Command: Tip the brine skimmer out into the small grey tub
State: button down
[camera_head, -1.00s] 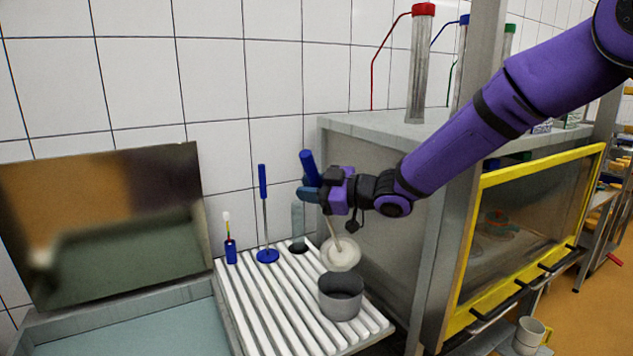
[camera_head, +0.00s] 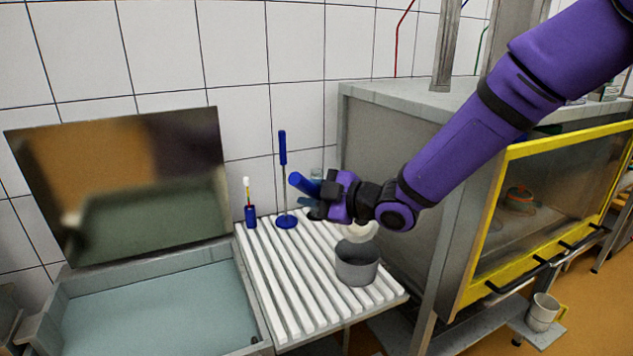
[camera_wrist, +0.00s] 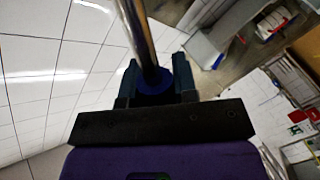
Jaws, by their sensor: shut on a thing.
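My gripper (camera_head: 318,196) is shut on the blue handle (camera_head: 303,184) of the brine skimmer. The skimmer's pale bowl (camera_head: 362,232) shows partly below my gripper, just behind and above the rim of the small grey tub (camera_head: 357,265); the rest of the bowl is hidden by my gripper. The grey tub stands upright on the white slatted rack, and its visible inside looks empty. In the wrist view the skimmer's metal shaft (camera_wrist: 138,35) runs up from between my fingers. I cannot tell what the bowl holds.
A blue-handled tool (camera_head: 284,190) and a small blue holder (camera_head: 250,215) stand on the slatted rack (camera_head: 290,300). A basin of liquid (camera_head: 160,320) lies left. A grey cabinet with a yellow-framed window (camera_head: 545,215) stands close on the right. A white mug (camera_head: 543,312) sits on a low shelf.

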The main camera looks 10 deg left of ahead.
jog(key=s+a+f+n, duration=0.1)
jog(key=s+f+n, duration=0.1)
jog(key=f, duration=0.3)
jog(key=s+a+f+n+t, duration=0.1)
jog(key=s+f+n, duration=0.1)
jog(key=f, duration=0.3)
jog(key=shift+s+a+h, duration=0.3)
jog(key=shift+s, duration=0.35)
dwell(0.7)
